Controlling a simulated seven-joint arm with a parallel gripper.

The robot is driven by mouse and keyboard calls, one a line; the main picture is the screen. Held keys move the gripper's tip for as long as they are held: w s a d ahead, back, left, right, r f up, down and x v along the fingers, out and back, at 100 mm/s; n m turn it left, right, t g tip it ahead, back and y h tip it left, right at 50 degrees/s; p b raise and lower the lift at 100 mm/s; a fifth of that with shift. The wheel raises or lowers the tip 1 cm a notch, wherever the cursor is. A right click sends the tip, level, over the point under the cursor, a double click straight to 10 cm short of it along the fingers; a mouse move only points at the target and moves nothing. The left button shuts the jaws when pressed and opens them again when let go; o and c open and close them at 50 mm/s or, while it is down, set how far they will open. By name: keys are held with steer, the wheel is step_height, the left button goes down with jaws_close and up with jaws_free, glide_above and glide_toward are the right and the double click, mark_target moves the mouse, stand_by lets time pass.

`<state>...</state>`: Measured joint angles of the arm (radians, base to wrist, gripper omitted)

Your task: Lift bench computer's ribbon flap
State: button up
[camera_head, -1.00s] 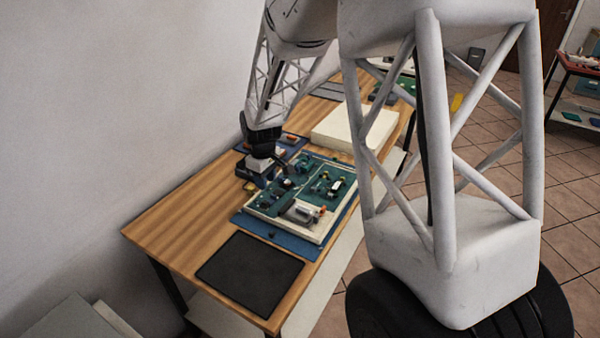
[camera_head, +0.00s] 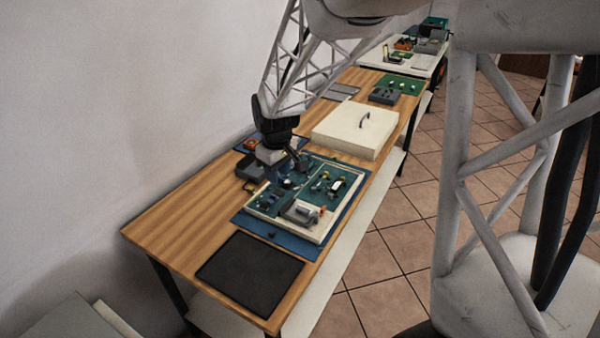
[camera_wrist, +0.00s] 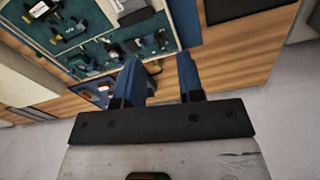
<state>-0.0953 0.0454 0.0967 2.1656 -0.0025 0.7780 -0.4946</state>
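The bench computer is an open cream case (camera_head: 322,232) with green circuit boards, lying on a blue mat (camera_head: 262,229) on the wooden bench. It also shows at the top of the wrist view, where its boards (camera_wrist: 98,55) carry dark and pale parts. I cannot make out a ribbon flap in either view. My gripper (camera_wrist: 160,60) has two blue fingers with a clear gap between them and nothing held. In the head view my gripper (camera_head: 285,172) is at the case's far left edge; I cannot tell whether it touches. The gripper hides part of that edge.
A cream lid with a dark handle (camera_head: 356,133) lies behind the case. A black mat (camera_head: 250,273) lies in front. A dark grey box (camera_head: 250,168) stands left of the gripper. The bench's left side (camera_head: 190,207) is bare wood, with the wall beyond.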

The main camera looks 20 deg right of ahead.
steer(key=s+d+r+m, duration=0.2)
steer(key=s+r, duration=0.5)
steer(key=s, duration=0.4)
steer(key=shift+s+d+r+m+t, duration=0.15)
steer(key=shift+s+d+m+t, duration=0.15)
steer(key=shift+d+t, duration=0.15)
steer(key=shift+w, duration=0.1)
stand_by(0.4)
steer(key=n+t+h, duration=0.2)
steer(key=n+h, duration=0.2)
steer(key=n, duration=0.1)
glide_toward(264, 202)
steer(key=shift+d+f, duration=0.1)
steer(key=shift+f, duration=0.2)
steer(key=shift+f, duration=0.1)
steer(key=shift+x, duration=3.85)
